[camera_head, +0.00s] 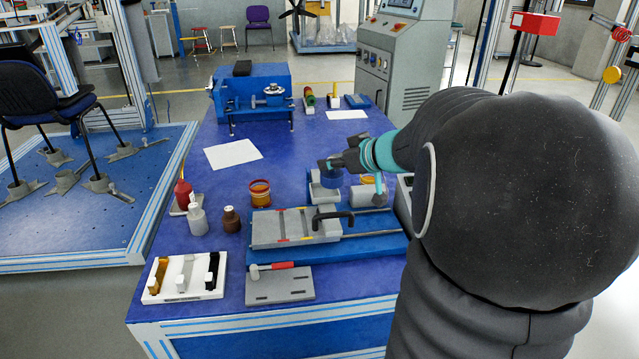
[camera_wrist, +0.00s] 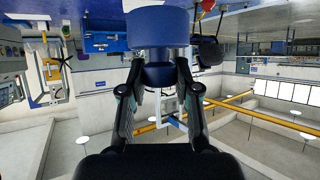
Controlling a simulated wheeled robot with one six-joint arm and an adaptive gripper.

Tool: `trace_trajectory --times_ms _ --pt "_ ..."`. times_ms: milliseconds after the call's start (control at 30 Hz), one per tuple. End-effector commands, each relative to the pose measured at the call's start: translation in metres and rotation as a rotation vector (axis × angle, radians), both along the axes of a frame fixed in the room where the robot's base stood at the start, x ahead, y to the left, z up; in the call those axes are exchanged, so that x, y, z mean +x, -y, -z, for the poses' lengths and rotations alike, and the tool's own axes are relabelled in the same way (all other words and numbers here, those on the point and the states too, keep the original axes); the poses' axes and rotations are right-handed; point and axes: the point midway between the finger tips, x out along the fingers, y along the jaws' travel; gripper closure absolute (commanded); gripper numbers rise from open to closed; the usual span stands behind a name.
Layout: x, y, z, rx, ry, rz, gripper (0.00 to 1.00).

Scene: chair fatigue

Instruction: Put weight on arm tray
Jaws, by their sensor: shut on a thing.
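My gripper (camera_head: 345,160) reaches over the right part of the blue workbench. It is shut on a blue weight (camera_head: 331,178), a short cylinder. I cannot make out with certainty which thing is the arm tray. My arm hides the right side of the bench.
A grey fixture with a black handle (camera_head: 285,229) stands on a blue base in front of the gripper. A blue chair (camera_head: 40,95) is on a platform further left.

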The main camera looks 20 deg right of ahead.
Motion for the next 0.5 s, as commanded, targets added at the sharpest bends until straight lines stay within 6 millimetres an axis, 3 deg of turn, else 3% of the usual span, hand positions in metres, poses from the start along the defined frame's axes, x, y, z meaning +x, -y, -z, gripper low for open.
trace_trajectory --times_ms 500 --pt "0.089 0.023 0.057 0.001 0.0 -0.005 1.0"
